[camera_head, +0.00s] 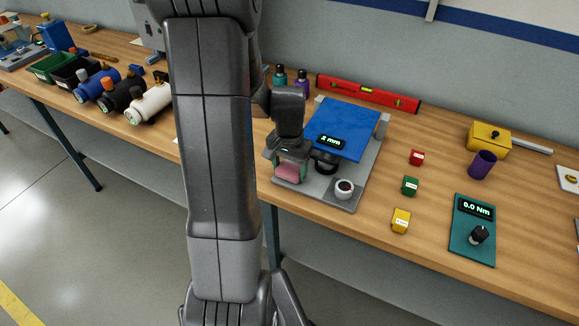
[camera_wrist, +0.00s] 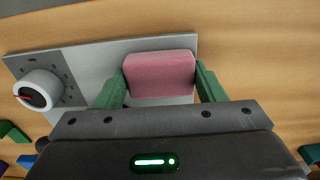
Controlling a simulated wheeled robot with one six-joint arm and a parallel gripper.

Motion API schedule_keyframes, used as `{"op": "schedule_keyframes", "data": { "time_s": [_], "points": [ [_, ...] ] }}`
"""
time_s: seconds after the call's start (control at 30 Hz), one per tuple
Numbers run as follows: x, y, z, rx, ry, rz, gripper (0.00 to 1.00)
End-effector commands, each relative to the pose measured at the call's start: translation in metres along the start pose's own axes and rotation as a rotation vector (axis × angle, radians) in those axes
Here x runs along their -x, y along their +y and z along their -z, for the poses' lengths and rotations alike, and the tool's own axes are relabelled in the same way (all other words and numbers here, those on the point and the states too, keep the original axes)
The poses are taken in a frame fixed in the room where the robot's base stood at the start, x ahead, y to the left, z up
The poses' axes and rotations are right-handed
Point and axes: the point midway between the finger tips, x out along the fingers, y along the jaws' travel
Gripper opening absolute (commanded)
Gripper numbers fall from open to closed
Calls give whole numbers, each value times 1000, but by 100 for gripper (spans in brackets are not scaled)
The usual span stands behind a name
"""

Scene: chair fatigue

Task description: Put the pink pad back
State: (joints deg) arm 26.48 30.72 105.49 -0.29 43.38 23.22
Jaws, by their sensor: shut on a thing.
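The pink pad (camera_wrist: 160,75) is a small pink block between the two green fingers of my gripper (camera_wrist: 160,92) in the wrist view. The fingers are shut on its two sides. In the head view the pink pad (camera_head: 289,172) shows under my gripper (camera_head: 291,164), at the front left corner of a grey base plate (camera_head: 330,192). I cannot tell whether the pad touches the plate. A blue panel (camera_head: 341,128) with a "2 mm" display lies over the plate's rear.
Red (camera_head: 417,158), green (camera_head: 410,186) and yellow (camera_head: 401,220) blocks stand right of the plate. Further right are a teal torque tester (camera_head: 473,230), a purple cup (camera_head: 482,165) and a yellow box (camera_head: 489,140). A red level (camera_head: 368,93) lies behind. My arm hides part of the bench.

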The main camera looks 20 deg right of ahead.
Motion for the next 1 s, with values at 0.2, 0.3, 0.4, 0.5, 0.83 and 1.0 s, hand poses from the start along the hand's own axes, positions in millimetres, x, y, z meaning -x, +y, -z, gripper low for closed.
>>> {"op": "schedule_keyframes", "data": {
  "time_s": [0.2, 0.3, 0.4, 0.5, 0.83, 1.0],
  "points": [
    [-4, 0, 0, 0, 0, 0, 65],
    [-3, 0, 0, 0, 0, 0, 84],
    [-3, 0, 0, 0, 0, 0, 85],
    [-3, 0, 0, 0, 0, 0, 85],
    [19, -1, 2, 0, 5, 2, 85],
    [54, -1, 2, 0, 7, 3, 85]
  ]
}}
